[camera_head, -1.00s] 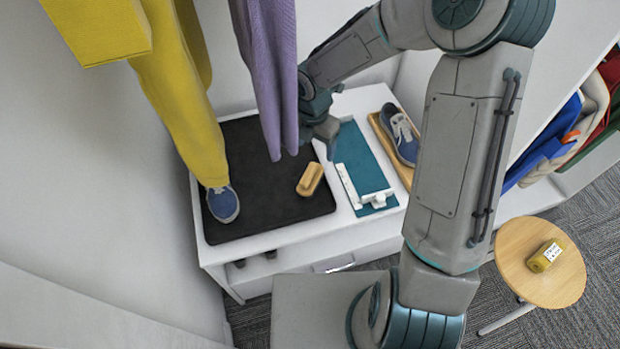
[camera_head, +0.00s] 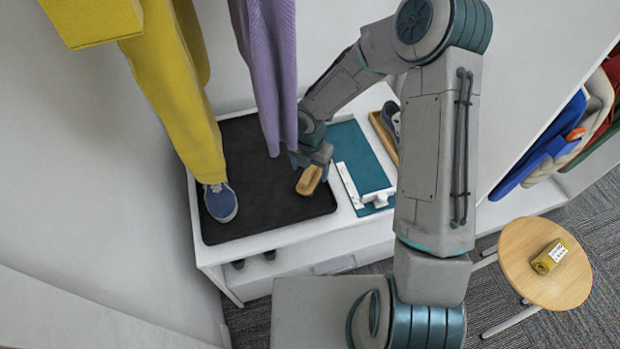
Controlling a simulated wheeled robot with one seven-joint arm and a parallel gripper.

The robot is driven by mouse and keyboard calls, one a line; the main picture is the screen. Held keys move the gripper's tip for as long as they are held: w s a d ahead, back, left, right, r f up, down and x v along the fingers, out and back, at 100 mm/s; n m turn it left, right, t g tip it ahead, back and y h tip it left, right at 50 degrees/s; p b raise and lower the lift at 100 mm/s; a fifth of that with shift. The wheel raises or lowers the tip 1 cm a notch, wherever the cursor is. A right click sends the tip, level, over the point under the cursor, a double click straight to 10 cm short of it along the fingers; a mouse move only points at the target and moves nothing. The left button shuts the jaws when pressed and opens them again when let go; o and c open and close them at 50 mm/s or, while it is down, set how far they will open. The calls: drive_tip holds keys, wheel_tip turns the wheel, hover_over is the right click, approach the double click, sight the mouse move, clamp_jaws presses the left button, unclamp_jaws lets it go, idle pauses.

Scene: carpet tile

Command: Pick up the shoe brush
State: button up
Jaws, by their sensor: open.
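The shoe brush (camera_head: 308,182), a tan wooden block, lies on the black mat (camera_head: 250,222) near the mat's right edge. My gripper (camera_head: 312,170) is low over the mat at the brush's far end and covers part of it. The fingers are open, one on each side of the brush as far as I can see. I cannot tell whether the fingers touch the brush.
A teal mat (camera_head: 362,160) with a white holder (camera_head: 372,197) lies right of the brush. A blue shoe (camera_head: 221,202) stands on the black mat's left. Yellow (camera_head: 175,85) and lilac (camera_head: 268,65) garments hang above. A round table (camera_head: 520,272) with a yellow labelled item (camera_head: 549,256) is at right.

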sight(310, 170)
wheel_tip(310, 170, down, 4)
drive_tip(key=shift+r, duration=0.25)
drive_tip(key=c, duration=1.2)
drive_tip(key=shift+r, duration=0.1)
